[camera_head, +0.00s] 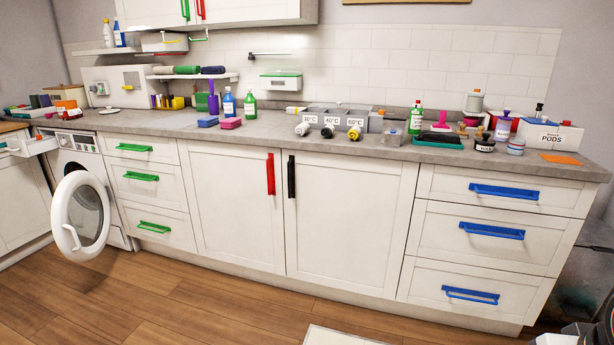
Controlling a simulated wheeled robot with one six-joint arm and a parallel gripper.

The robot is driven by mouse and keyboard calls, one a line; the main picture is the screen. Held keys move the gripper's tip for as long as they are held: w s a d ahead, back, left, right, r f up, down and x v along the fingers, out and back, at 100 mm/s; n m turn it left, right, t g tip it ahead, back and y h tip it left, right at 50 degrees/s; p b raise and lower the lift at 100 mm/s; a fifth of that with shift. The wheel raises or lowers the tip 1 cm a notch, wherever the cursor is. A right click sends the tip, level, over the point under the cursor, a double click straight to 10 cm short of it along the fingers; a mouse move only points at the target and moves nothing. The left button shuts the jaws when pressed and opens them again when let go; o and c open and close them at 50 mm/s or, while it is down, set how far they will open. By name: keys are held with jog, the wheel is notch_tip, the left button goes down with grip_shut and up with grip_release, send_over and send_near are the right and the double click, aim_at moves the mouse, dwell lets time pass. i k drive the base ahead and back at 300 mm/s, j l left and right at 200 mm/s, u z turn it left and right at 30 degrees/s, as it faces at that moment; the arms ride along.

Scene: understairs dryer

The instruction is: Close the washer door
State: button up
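The white washer (76,140) stands under the counter at the left, between a white cabinet and a stack of drawers. Its round door (66,241) is open and swung out in front of the washer, with a white rim and a glass middle. The door hides much of the washer's lower front. My gripper cannot be made out in this view.
A white tray-like drawer (34,146) juts out at the washer's upper left. Drawers with green handles (141,177) stand right of the washer. The wooden floor (150,290) before it looks clear. A pale mat (343,336) lies at the bottom.

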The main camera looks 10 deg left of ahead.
aim_at(72, 248)
jog(key=i+j+u, duration=0.15)
jog(key=i+u, duration=1.05)
jog(key=i+l+u, duration=0.4)
jog(key=i+j+u, duration=0.1)
jog(key=i+u, duration=0.3)
jog(key=i+l+u, duration=0.15)
jog(key=i+u, duration=0.2)
jog(key=i, duration=0.25)
jog(key=i+j+z, duration=0.1)
jog(key=i+j, duration=0.7)
